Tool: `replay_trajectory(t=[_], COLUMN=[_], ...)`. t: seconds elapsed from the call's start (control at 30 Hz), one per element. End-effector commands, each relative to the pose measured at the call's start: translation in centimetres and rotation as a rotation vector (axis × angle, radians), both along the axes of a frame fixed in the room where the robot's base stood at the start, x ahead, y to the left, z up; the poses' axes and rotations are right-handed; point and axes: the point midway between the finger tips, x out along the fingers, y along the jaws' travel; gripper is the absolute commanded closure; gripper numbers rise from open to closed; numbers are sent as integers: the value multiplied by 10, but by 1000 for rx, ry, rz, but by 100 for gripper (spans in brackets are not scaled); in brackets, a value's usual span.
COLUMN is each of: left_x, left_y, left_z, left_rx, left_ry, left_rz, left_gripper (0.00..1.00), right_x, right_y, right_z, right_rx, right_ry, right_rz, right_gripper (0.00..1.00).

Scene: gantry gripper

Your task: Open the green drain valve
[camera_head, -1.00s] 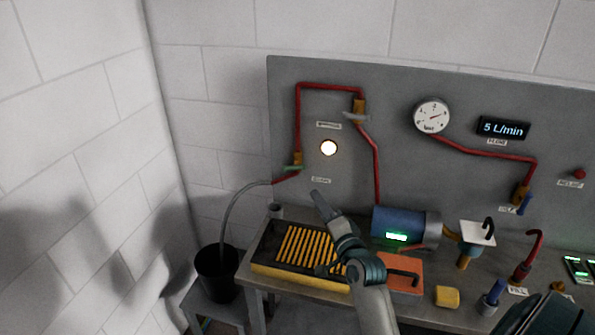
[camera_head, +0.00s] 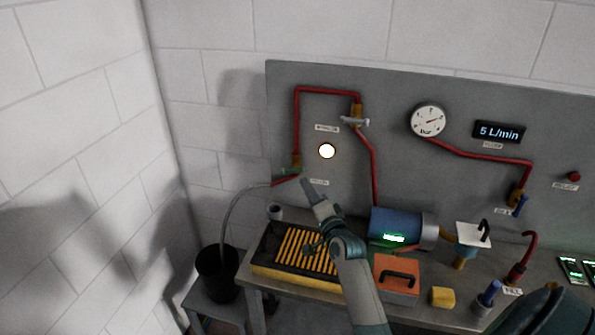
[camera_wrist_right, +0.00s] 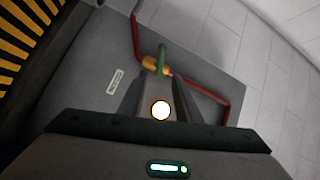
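The green drain valve handle (camera_head: 291,171) sits at the lower end of the red pipe on the grey panel's left side, below a brass fitting (camera_head: 297,158). It lies roughly level. In the right wrist view the green handle (camera_wrist_right: 161,60) shows ahead, just beyond the fingertips. My right gripper (camera_head: 311,189) is just below and right of the handle, apart from it as far as I can tell. Its fingers (camera_wrist_right: 163,88) look parted, with the panel and the lit lamp visible between them, and hold nothing. My left gripper is not in view.
A round white lamp (camera_head: 327,151) glows right of the valve. A grey hose (camera_head: 229,208) runs down to a black bucket (camera_head: 217,272). A yellow-slatted tray (camera_head: 270,274), blue cylinder (camera_head: 393,225) and orange box (camera_head: 389,289) stand on the bench beneath my arm.

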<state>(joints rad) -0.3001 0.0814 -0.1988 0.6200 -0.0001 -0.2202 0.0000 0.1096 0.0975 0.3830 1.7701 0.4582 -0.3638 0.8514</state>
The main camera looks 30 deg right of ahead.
Motion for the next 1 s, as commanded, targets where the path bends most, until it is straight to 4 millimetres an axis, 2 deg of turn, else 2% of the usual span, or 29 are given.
replay_trajectory(t=[0.2, 0.53, 0.73, 1.0], left_x=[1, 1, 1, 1], left_y=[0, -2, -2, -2], left_z=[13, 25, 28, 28], left_rx=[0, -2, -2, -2], left_ry=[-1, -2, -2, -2], left_rz=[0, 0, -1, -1], left_gripper=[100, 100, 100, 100], right_x=[34, 76, 90, 94], right_y=[-8, -18, -22, -23], right_z=[3, 1, 1, -1], right_rx=[-2, 0, 0, 0], right_ry=[1, 1, 1, 1], right_rz=[0, 1, 0, 0], right_gripper=[69, 69, 69, 69])
